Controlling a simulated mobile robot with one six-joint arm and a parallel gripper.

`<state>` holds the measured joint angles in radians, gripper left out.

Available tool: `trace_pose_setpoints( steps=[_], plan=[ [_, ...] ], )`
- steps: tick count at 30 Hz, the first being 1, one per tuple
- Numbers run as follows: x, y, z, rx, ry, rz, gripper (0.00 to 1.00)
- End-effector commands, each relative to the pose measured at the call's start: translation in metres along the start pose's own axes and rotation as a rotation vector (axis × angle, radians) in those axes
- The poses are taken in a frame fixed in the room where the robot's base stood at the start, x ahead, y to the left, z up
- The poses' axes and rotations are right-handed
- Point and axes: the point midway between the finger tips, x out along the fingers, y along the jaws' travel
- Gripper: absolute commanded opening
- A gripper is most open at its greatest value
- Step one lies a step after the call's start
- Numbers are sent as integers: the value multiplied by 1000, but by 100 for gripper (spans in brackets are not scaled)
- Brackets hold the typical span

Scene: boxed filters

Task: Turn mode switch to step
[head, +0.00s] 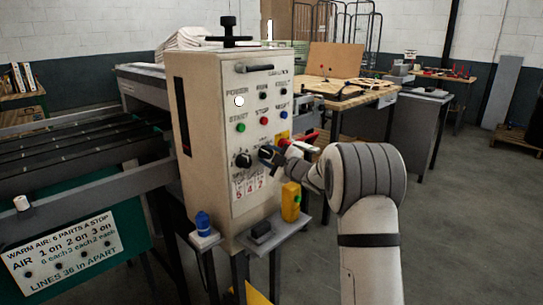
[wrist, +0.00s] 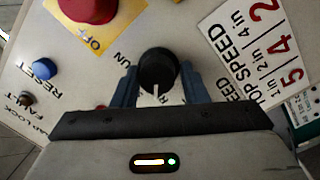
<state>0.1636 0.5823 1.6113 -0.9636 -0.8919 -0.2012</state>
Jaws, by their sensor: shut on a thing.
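The mode switch is a round black knob (wrist: 158,70) with a white pointer line, on the beige control box (head: 205,68). In the wrist view the pointer line points toward the bottom of the picture. Lettering ending in "UN" is to the knob's left; another label is mostly hidden by my fingers. My gripper (wrist: 158,82) has its two blue-grey fingers on both sides of the knob, shut on it. In the head view my gripper (head: 268,155) is at the box's front face and hides the switch.
A red button (wrist: 88,6) on a yellow OFF plate (wrist: 68,22) and a blue RESET button (wrist: 43,67) are close by. Another black knob (head: 243,160) sits left of my gripper. A small shelf (head: 262,240) holds a yellow device (head: 290,201) below.

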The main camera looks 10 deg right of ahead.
Motion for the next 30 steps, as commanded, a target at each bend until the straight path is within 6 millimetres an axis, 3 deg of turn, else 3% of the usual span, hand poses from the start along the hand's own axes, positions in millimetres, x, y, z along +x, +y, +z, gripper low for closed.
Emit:
trace_pose_setpoints(
  steps=[8,30],
  plan=[
    [1,9,-6,103,-5,2,17],
    [2,14,-8,658,-29,-40,17]
  ],
)
